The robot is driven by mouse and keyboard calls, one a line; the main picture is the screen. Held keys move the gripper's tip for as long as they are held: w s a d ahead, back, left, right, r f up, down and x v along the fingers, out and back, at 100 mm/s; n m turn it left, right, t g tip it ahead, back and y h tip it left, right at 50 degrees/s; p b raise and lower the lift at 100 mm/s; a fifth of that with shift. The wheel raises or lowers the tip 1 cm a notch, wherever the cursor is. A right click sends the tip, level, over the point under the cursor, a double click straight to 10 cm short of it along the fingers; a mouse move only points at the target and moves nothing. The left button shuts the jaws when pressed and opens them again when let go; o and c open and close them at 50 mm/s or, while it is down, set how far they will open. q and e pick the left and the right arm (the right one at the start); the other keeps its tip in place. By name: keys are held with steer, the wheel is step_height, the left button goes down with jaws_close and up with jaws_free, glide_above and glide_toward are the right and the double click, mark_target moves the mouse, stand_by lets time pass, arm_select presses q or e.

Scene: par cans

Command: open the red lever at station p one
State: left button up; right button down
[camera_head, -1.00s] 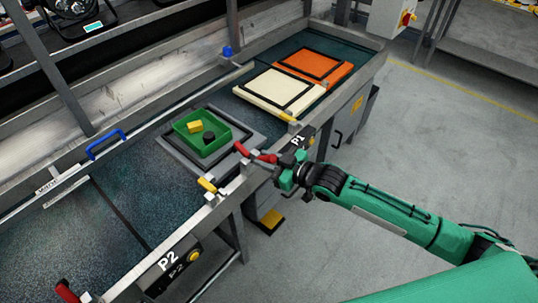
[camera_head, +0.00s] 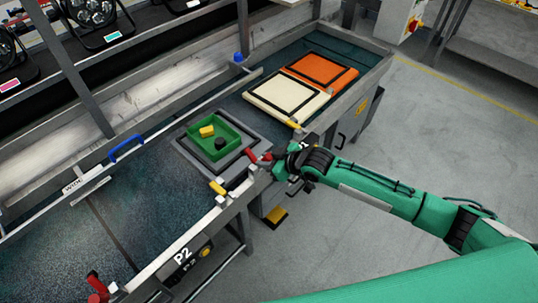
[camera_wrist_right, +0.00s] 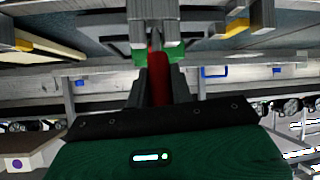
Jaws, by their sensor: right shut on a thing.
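The red lever (camera_head: 264,157) of station P1 sits on the front rail of the bench, beside the grey plate. My right gripper (camera_head: 279,163) is at this lever and shut on it. In the right wrist view the red lever (camera_wrist_right: 156,64) shows between the fingers of my right gripper (camera_wrist_right: 159,80). My gripper hides part of the lever and the P1 sign in the head view. My left gripper is not in view.
A green tray (camera_head: 239,151) with a yellow block (camera_head: 207,131) and a dark round piece (camera_head: 220,143) rests on the plate. Another red lever (camera_head: 96,285) stands near the P2 sign (camera_head: 183,255). Cream (camera_head: 261,98) and orange (camera_head: 345,70) panels lie further back. The floor at right is clear.

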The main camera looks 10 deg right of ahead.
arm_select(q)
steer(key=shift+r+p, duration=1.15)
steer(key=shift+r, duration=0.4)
arm_select(e)
steer(key=shift+w+a+r+g+h, duration=0.25)
steer(key=shift+w+a+g+h, duration=0.15)
steer(key=shift+g+h, duration=0.15)
steer(key=shift+d, duration=0.1)
steer(key=c, duration=1.2)
jaws_free()
steer(key=shift+c, duration=0.2)
arm_select(q)
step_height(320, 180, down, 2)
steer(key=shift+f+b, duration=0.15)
steer(key=shift+b, duration=1)
arm_select(e)
steer(key=v, duration=1.3)
steer(key=shift+d+r, duration=0.2)
steer(key=shift+r, duration=0.1)
